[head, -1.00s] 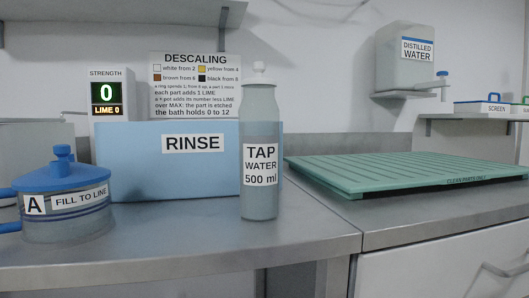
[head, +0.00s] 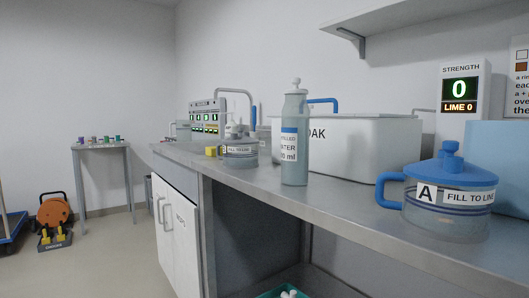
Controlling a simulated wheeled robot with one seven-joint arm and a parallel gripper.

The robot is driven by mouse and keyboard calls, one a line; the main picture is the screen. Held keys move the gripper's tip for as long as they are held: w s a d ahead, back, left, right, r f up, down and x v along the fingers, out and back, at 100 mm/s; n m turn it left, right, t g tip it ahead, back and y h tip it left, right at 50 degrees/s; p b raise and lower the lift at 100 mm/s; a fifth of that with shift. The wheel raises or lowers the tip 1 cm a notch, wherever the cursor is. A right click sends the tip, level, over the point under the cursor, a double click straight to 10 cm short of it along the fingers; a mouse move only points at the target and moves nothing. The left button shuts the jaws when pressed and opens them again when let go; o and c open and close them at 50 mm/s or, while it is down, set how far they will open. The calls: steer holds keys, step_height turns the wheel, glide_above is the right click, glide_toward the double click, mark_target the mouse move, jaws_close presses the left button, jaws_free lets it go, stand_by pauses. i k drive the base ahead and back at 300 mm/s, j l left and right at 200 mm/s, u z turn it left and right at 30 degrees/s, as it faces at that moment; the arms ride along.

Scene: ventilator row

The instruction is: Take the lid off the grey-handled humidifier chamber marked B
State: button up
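A small chamber (head: 238,156) with a fill-line label stands on the far part of the counter in the head view. It has a greyish top, but its letter is too small to read, so I cannot tell whether it is the chamber marked B. A yellow piece (head: 211,151) shows at its left side; I cannot tell whether it is attached. The chamber marked A (head: 447,211), with a blue lid and blue handle, stands at the near right. No chamber clearly marked B shows. My gripper is not in view.
A distilled water bottle (head: 294,142) stands on the counter (head: 335,197) before a white soak bath (head: 378,150). A strength display (head: 459,95) reads 0. A side table (head: 101,147) and an orange reel (head: 54,213) stand at left. Open floor (head: 110,258) lies between.

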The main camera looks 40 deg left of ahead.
mark_target(235, 139)
steer(key=i+j+u, duration=0.1)
steer(key=u, duration=0.3)
steer(key=i+u, duration=0.15)
steer(key=u, duration=0.2)
steer(key=i+j+u, duration=0.1)
steer(key=u, duration=0.3)
steer(key=i+u, duration=0.15)
steer(key=u, duration=0.25)
